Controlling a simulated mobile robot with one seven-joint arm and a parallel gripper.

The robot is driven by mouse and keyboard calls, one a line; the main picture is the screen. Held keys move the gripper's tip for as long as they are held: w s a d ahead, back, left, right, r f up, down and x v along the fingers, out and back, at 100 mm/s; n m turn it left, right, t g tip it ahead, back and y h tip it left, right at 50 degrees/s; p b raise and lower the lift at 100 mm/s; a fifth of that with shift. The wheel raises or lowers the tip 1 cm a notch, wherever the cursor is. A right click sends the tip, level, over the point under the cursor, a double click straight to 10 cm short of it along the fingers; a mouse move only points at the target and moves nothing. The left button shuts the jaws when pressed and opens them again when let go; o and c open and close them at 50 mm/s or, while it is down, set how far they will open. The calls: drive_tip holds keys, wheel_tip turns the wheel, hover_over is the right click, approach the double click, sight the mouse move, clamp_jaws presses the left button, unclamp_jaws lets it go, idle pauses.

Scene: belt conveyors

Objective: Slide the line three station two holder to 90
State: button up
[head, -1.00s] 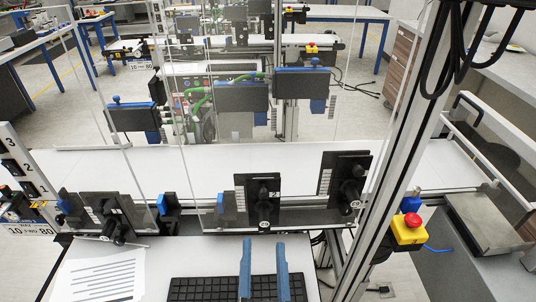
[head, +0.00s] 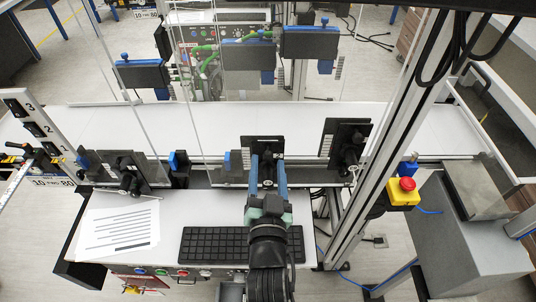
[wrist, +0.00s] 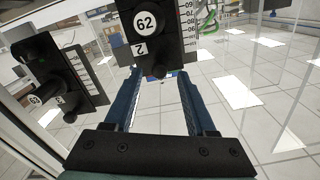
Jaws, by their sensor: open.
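The station two holder, a black block with a dark knob, stands at the front edge of the white belt in the head view (head: 263,143). The fingers hide part of the holder in the head view.
Another black holder (head: 345,143) stands close to the right, and one (head: 125,172) is further left. A clear panel rises behind them. A keyboard (head: 215,245) and paper (head: 118,228) lie on the front desk. A red-and-yellow stop button (head: 404,192) is beside the metal post at right.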

drive_tip(key=shift+w+p, duration=0.3)
drive_tip(key=shift+w, duration=0.85)
drive_tip(key=shift+c, duration=0.2)
clamp_jaws()
drive_tip(key=shift+r, duration=0.1)
idle(0.4)
